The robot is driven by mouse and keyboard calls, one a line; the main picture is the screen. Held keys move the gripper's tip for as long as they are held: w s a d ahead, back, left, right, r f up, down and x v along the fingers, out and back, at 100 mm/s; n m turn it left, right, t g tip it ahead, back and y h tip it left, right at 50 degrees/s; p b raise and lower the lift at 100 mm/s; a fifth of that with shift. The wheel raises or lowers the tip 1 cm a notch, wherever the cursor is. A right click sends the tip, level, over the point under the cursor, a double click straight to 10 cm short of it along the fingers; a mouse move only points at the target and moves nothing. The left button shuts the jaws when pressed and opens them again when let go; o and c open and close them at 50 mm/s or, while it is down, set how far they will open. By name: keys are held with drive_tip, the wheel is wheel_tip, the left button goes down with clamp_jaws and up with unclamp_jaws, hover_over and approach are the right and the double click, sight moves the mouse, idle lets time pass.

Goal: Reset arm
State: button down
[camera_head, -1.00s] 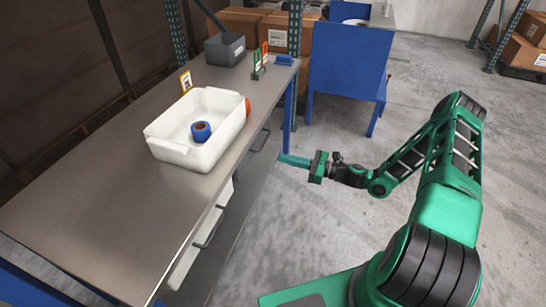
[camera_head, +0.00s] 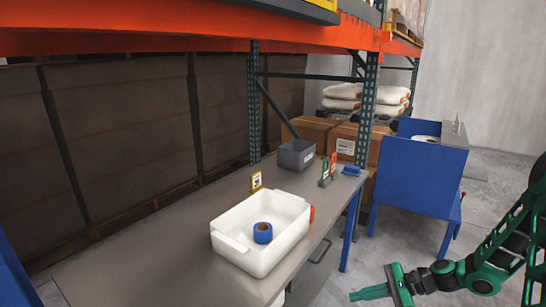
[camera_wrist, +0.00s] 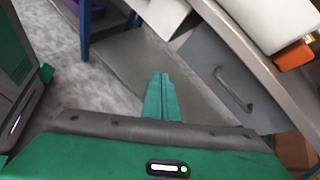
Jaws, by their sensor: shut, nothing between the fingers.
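My gripper (camera_head: 370,293) is at the lower right in the head view, low and to the right of the workbench. In the wrist view my gripper (camera_wrist: 161,98) has its two green fingers together, with nothing between them. It points past the bench's drawer side, apart from the bench. My green arm reaches in from the right edge of the head view.
The grey workbench (camera_head: 150,255) holds a white bin (camera_head: 285,215) with a blue tape roll (camera_head: 263,233) inside. A blue stand (camera_head: 420,178) is beyond. Floor at right is open.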

drive_tip(key=s+d+r+n+g+h, duration=0.3)
drive_tip(key=s+d+r+n+h, duration=0.7)
drive_tip(key=s+r, duration=0.55)
drive_tip(key=s+d+r, duration=0.2)
drive_tip(key=s+r, duration=0.3)
drive_tip(key=s, duration=0.2)
drive_tip(key=s+d+r+h, duration=0.1)
drive_tip(key=s+r, duration=0.4)
drive_tip(key=s, duration=0.3)
drive_tip(key=shift+d+r, duration=0.25)
drive_tip(key=shift+d, duration=0.15)
